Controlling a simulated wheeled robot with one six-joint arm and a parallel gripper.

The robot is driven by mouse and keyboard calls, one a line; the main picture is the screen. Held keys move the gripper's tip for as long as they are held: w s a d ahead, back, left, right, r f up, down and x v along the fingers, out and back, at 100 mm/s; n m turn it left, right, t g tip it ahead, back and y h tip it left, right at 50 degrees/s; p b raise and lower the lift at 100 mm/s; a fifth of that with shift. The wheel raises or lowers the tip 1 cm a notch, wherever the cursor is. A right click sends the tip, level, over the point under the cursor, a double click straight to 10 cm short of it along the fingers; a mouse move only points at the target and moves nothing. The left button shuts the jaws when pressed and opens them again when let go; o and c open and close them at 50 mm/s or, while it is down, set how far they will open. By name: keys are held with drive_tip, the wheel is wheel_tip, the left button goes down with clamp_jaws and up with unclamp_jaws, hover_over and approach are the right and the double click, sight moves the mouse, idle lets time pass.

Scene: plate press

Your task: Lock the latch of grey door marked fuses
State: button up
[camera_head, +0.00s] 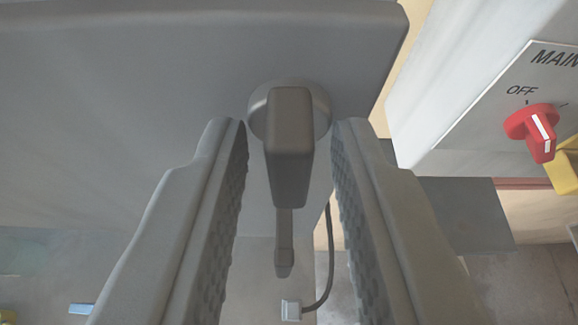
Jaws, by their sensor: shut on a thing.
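The grey door (130,110) fills the upper left of the view; no fuses marking shows on the part in sight. Its latch (290,135) is a dark grey handle on a round base near the door's right edge, with the handle pointing down in the picture. My gripper (289,160) has one finger on each side of the latch and is shut on it. The fingertips lie close to the round base. The exact contact faces are hard to see.
A dark cable (329,265) with a light plug (291,309) hangs below the door. A grey block (465,215) sits beneath the box.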

drive_tip(key=shift+f, duration=0.1)
idle(0.3)
drive_tip(key=o, duration=0.7)
drive_tip(key=v, duration=1.7)
drive_tip(key=shift+s+d+r, duration=0.1)
drive_tip(key=shift+d+r, duration=0.1)
drive_tip(key=shift+d, duration=0.05)
